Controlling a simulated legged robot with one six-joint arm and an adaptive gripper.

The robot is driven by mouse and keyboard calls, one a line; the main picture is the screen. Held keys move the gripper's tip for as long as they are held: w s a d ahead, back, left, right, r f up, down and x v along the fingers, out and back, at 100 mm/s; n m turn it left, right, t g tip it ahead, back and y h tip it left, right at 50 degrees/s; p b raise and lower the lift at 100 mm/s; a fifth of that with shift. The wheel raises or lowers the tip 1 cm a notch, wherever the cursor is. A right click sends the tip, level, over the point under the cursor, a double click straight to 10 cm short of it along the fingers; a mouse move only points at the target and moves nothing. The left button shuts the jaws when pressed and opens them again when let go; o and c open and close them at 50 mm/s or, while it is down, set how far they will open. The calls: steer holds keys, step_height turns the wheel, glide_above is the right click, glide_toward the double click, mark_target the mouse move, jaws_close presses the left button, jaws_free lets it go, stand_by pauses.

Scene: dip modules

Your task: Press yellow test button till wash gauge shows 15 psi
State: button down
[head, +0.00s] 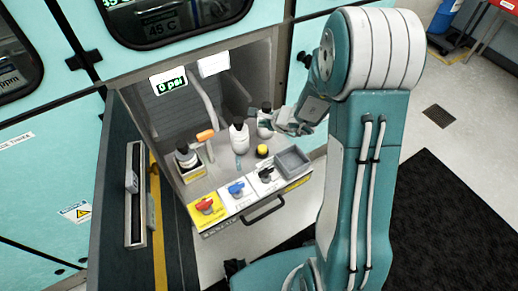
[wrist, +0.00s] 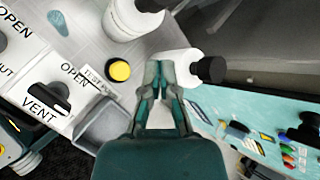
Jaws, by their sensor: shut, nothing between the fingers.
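The yellow test button (head: 262,151) is a round yellow knob on the grey tray surface, behind the black vent handle. It also shows in the wrist view (wrist: 120,70), left of my fingers, beside a label partly reading "TEST". The wash gauge (head: 169,82) is a small display with green digits reading 0 psi, at the upper left of the recess. My gripper (head: 292,128) is at the right side of the recess, to the right of the button and apart from it. In the wrist view my gripper (wrist: 158,66) has its fingers together and empty, in front of a white bottle.
White bottles with black caps (head: 239,137) stand behind the button. A grey open bin (head: 292,161) sits right of it. An orange-topped handle (head: 205,135) stands to the left.

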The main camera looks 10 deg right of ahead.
mark_target(261, 146)
steer(key=shift+d+f+m, duration=0.2)
steer(key=shift+f+m, duration=0.2)
steer(key=shift+f, duration=0.25)
steer(key=shift+d+f, duration=0.1)
steer(key=shift+d, duration=0.05)
steer(key=shift+f, duration=4.3)
steer(key=shift+a+f, duration=0.1)
steer(key=shift+a, duration=0.1)
steer(key=shift+f, duration=0.25)
steer(key=shift+f, duration=0.6)
steer(key=shift+r, duration=1)
